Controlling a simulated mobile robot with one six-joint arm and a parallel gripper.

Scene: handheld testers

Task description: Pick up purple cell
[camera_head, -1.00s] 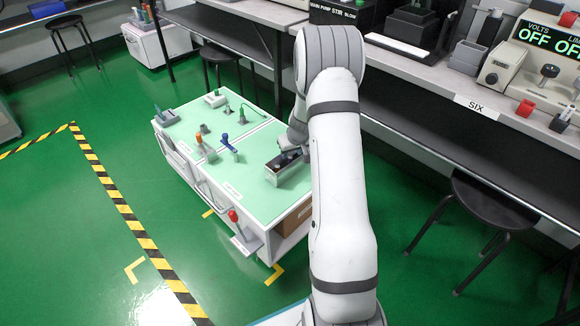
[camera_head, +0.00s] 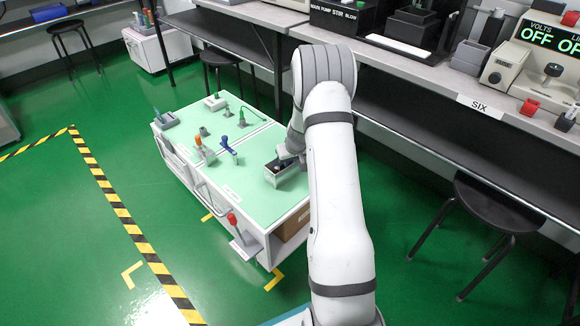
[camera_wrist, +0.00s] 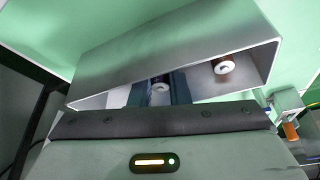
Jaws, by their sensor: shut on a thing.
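An open grey metal box (camera_wrist: 170,55) fills the upper part of the wrist view. It also shows on the mint-green cart top in the head view (camera_head: 287,178). My gripper (camera_wrist: 158,96) reaches into the box with its two dark fingers. They are shut on a cell (camera_wrist: 160,87) with a pale round end; its body is mostly hidden and looks dark, so its purple colour is hard to confirm. A second, copper-brown cell (camera_wrist: 223,66) with a white ring end lies in the box to the right, apart from the fingers. In the head view my arm partly covers the gripper.
The cart top (camera_head: 262,205) also holds a blue handheld tool (camera_head: 226,142), an orange-topped item (camera_head: 198,141) and a green item with a cable (camera_head: 242,118). A grey bench (camera_head: 400,60) runs behind my arm. A black stool (camera_head: 500,210) stands at right.

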